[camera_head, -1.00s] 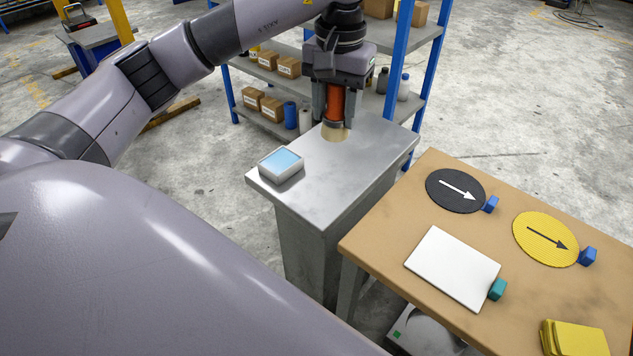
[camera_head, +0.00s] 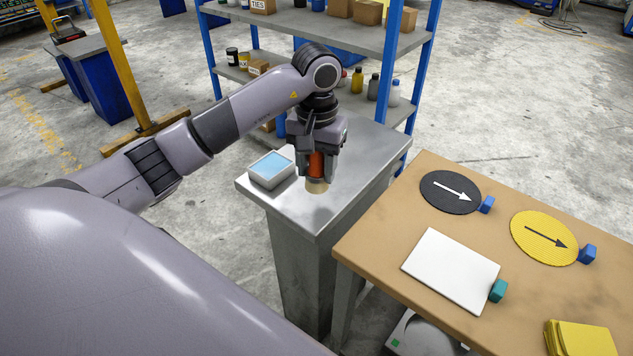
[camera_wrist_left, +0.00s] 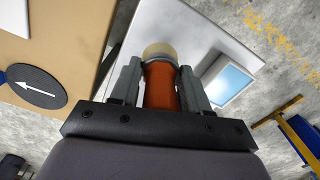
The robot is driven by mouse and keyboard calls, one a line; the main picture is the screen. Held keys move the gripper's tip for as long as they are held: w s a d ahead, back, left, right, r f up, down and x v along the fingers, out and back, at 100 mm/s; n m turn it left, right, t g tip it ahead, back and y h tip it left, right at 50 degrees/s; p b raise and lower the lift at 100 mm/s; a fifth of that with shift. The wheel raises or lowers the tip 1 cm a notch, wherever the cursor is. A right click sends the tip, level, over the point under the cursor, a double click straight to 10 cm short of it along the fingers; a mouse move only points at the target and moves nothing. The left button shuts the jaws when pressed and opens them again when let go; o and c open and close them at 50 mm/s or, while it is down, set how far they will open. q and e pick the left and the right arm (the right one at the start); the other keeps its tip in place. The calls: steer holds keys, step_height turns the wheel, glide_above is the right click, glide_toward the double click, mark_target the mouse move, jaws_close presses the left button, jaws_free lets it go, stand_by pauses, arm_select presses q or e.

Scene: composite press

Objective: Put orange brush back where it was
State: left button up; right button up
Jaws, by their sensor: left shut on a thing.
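The orange brush (camera_head: 317,165) has an orange handle and a pale round bristle end pointing down. My left gripper (camera_head: 317,176) is shut on its handle and holds it upright over the metal stand (camera_head: 350,190). In the left wrist view the brush (camera_wrist_left: 160,87) sits between the two fingers of the left gripper (camera_wrist_left: 160,84), bristle end outward. Whether the bristles touch the stand top I cannot tell. My right gripper is in neither view.
A small box with a light-blue top (camera_head: 271,169) sits on the stand, left of the brush. A wooden table (camera_head: 390,240) to the right carries a black disc (camera_head: 448,192), a yellow disc (camera_head: 544,237) and a white sheet (camera_head: 450,270). A shelf (camera_head: 340,35) with bottles and boxes stands behind.

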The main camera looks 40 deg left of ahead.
mark_target(316, 183)
arm_select(q)
step_height(316, 183, down, 4)
steer(key=shift+f, duration=0.1)
stand_by(0.4)
steer(key=shift+f, duration=0.2)
steer(key=o, duration=1.1)
steer(key=shift+r, duration=0.1)
